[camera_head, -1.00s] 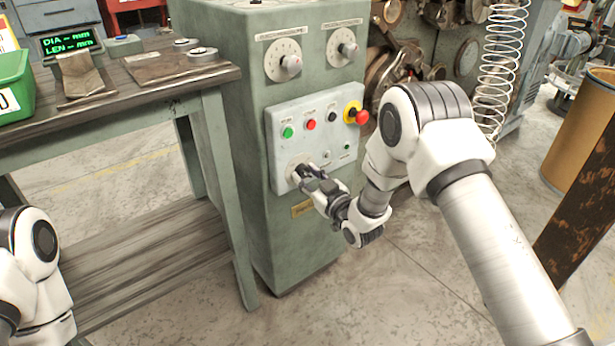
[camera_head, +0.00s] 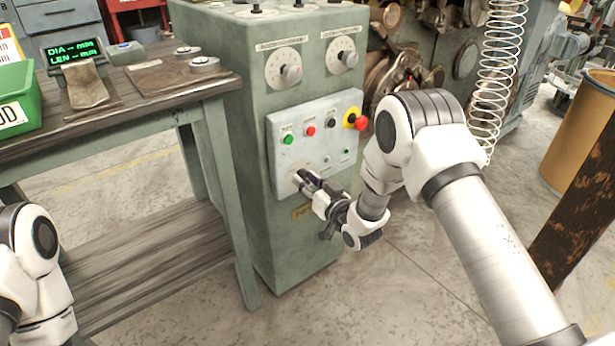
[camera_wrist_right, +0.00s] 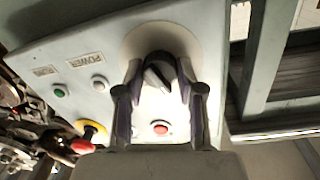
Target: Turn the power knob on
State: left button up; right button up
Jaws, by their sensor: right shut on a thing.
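The power knob (camera_wrist_right: 157,72), dark with a pale pointer, sits on a round light plate on the light control panel (camera_head: 297,116) of the green cabinet. In the right wrist view the pointer lies slanted. My right gripper (camera_head: 303,179) is at the panel's lower left corner, and its fingers mostly hide the knob in the head view. In the right wrist view my right gripper (camera_wrist_right: 160,92) is shut on the knob, one finger on each side. My left gripper is out of view; only part of the left arm shows.
The panel also bears a green button (camera_head: 287,138), a red button (camera_head: 310,131) and a red emergency stop (camera_head: 361,124) on yellow. Two dials sit above. A wooden-topped bench (camera_head: 140,98) with a green bin (camera_head: 15,92) stands left. A spring (camera_head: 500,70) hangs right.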

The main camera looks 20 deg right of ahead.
jog(key=m+p, duration=0.1)
jog(key=m, duration=0.2)
jog(key=shift+r+m+g+p, duration=0.2)
jog(key=shift+m+g+p, duration=0.1)
jog(key=shift+p, duration=0.1)
jog(key=m+p, duration=0.1)
jog(key=m, duration=0.2)
jog(key=m+p, duration=0.1)
jog(key=m, duration=0.2)
jog(key=shift+m+y, duration=0.3)
jog(key=shift+m+p, duration=0.5)
jog(key=shift+m, duration=0.6)
jog(key=o, duration=1.1)
jog(key=shift+o, duration=0.2)
jog(key=shift+f, duration=0.1)
